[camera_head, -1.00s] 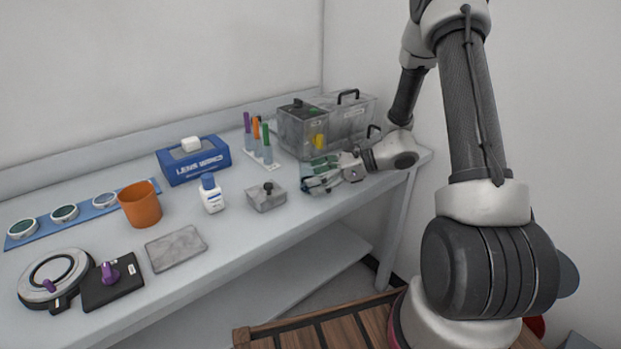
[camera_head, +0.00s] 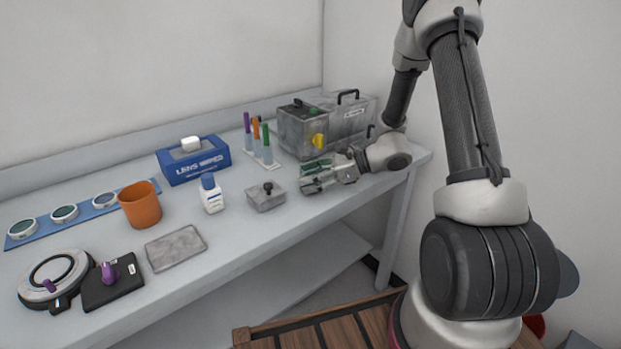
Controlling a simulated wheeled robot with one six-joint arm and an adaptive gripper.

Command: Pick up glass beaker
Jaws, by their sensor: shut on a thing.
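The glass beaker (camera_head: 318,166) is a small, clear, green-tinted vessel on the right part of the bench, in front of the grey metal box. My gripper (camera_head: 312,178) reaches in from the right, low over the bench top, and is shut on the beaker. The fingers and wrist cover much of the beaker, so its full outline is hidden. I cannot tell whether its base touches the bench.
The grey metal box (camera_head: 300,131) with a yellow knob stands close behind. A rack of coloured tubes (camera_head: 262,163) and a small grey block with a black knob (camera_head: 265,199) are to the left. Further left are a white bottle (camera_head: 211,197) and an orange cup (camera_head: 140,207).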

